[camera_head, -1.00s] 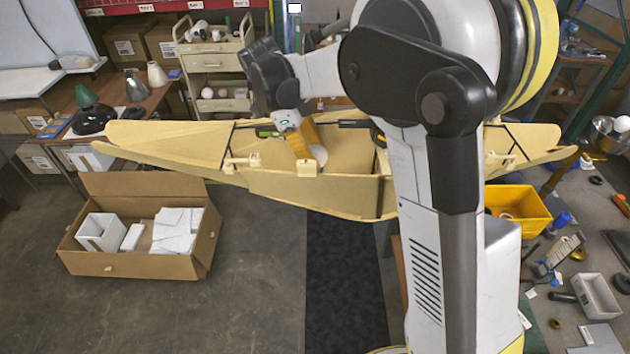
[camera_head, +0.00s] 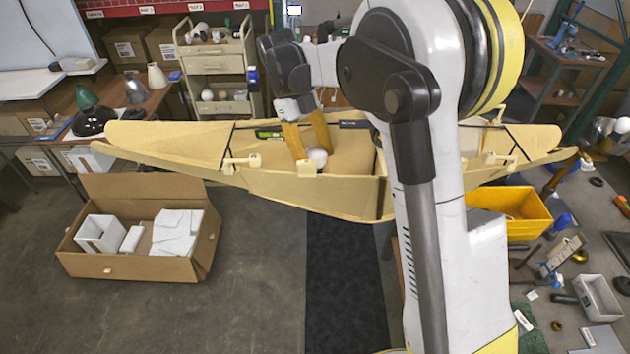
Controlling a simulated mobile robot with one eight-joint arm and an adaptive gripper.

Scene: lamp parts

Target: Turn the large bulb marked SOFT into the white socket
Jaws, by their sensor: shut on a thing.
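My gripper (camera_head: 313,150) is over the long pale-yellow boat-shaped trough in the middle of the view. Its two orange-yellow fingers point down and are shut on a round white bulb (camera_head: 317,158). Only the round part of the bulb shows, between and just below the fingertips, low behind the trough's front wall. I cannot read any marking on it. I cannot make out the white socket, nor whether the bulb touches one.
The trough (camera_head: 345,197) has raised walls around the gripper. An open cardboard box (camera_head: 130,264) with white pieces stands on the floor at left. A yellow bin (camera_head: 510,210) is at right. A drawer cart (camera_head: 218,62) and a lamp table stand behind.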

